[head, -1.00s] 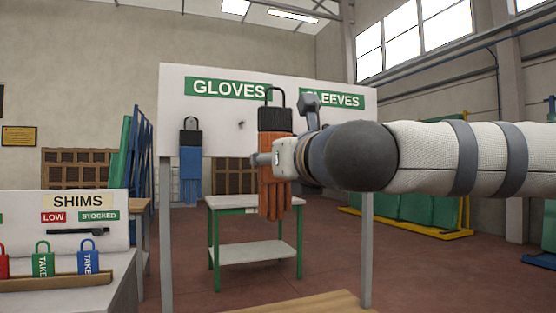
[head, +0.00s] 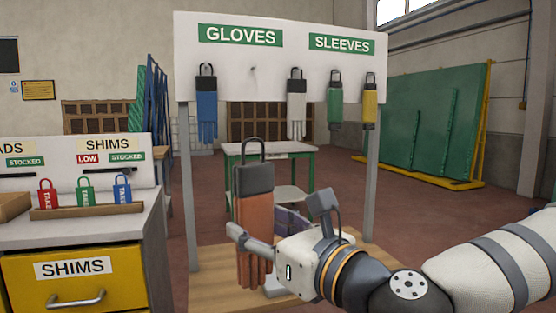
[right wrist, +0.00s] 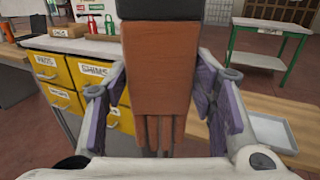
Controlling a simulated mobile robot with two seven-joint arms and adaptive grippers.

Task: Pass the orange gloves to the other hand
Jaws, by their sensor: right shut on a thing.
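The orange gloves (head: 252,215) hang upright from a dark cuff with a loop on top, in the middle of the head view. My right gripper (head: 262,238) is shut on them, its fingers on either side of the gloves. In the right wrist view the orange gloves (right wrist: 158,70) fill the middle, between the two purple-padded fingers of my right gripper (right wrist: 160,100), with the glove fingers pointing down. My left gripper is not in view.
A white board (head: 290,52) labelled GLOVES and SLEEVES holds blue gloves (head: 207,105), white gloves (head: 296,108), green sleeves (head: 335,105) and yellow sleeves (head: 370,103). A wooden top (head: 215,290) lies below. A cabinet with a yellow SHIMS drawer (head: 75,285) stands at left.

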